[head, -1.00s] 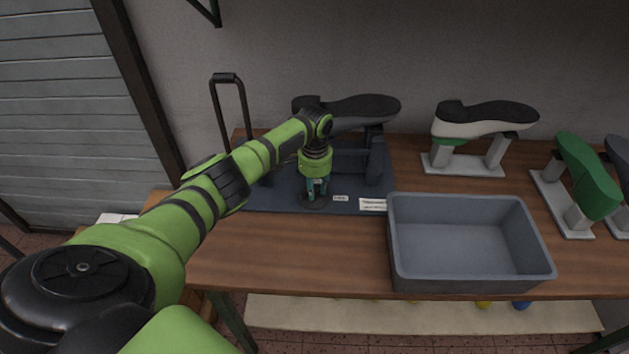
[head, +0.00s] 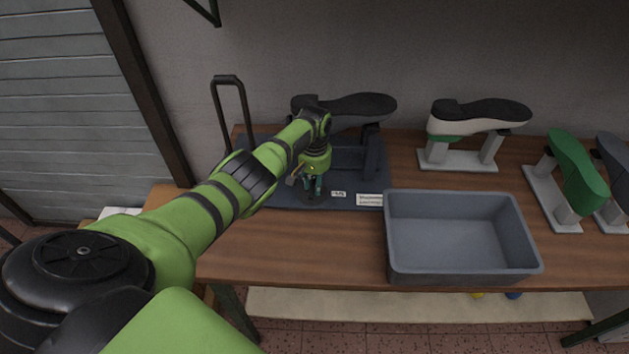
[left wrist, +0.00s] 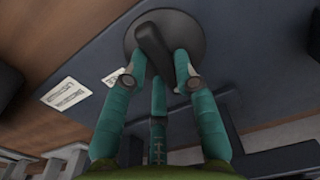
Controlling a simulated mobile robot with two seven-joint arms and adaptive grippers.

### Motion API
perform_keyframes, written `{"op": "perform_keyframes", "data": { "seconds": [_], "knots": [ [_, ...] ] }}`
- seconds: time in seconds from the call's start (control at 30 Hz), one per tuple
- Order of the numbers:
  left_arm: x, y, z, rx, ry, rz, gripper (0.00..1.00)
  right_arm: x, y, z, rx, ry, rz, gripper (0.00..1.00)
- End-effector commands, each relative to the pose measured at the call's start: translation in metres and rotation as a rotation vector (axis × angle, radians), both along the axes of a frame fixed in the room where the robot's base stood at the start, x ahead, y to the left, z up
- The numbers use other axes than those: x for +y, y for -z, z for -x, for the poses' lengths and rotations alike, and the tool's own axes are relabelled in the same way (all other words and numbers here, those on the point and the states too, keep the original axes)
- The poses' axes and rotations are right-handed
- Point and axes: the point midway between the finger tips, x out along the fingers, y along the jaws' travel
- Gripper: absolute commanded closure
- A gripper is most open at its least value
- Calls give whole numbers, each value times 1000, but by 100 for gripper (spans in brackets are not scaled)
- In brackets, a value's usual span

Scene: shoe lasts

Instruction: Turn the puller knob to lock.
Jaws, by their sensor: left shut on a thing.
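The puller knob (left wrist: 152,40) is a dark bar on a round dark disc, clear in the left wrist view. The disc (head: 308,201) shows only partly in the head view, at the front of the dark blue base plate (head: 262,199). My left gripper (head: 313,192) points down over it, and its teal fingers are shut on the knob's bar. In the left wrist view the fingers (left wrist: 158,75) stand around the near end of the bar. The bar lies slanted in that view. My right gripper is in neither view.
A dark shoe last (head: 352,105) sits on the puller behind my arm. A tall black handle (head: 231,112) rises at its left. White labels (head: 369,200) lie right of the knob. A grey bin (head: 461,275) stands at the right front; other lasts (head: 477,117) stand behind.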

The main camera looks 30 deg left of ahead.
Motion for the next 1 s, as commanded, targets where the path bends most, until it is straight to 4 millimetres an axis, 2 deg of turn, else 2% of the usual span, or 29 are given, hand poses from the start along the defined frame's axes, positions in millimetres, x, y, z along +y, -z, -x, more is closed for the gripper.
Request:
{"op": "perform_keyframes", "data": {
  "seconds": [0.3, 0.77, 0.8, 0.83, 1.0],
  "knots": [
    [0, 0, -1, -1, -90, -1, 100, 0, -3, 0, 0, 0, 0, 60],
    [1, -1, -1, -2, -102, 0, 100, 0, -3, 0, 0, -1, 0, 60],
    [1, -1, -1, -2, -102, 0, 59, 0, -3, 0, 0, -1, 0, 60],
    [1, -1, -1, -2, -102, 0, 47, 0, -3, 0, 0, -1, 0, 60],
    [1, -1, -1, -2, -100, -1, 47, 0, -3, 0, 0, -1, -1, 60]
  ]
}}
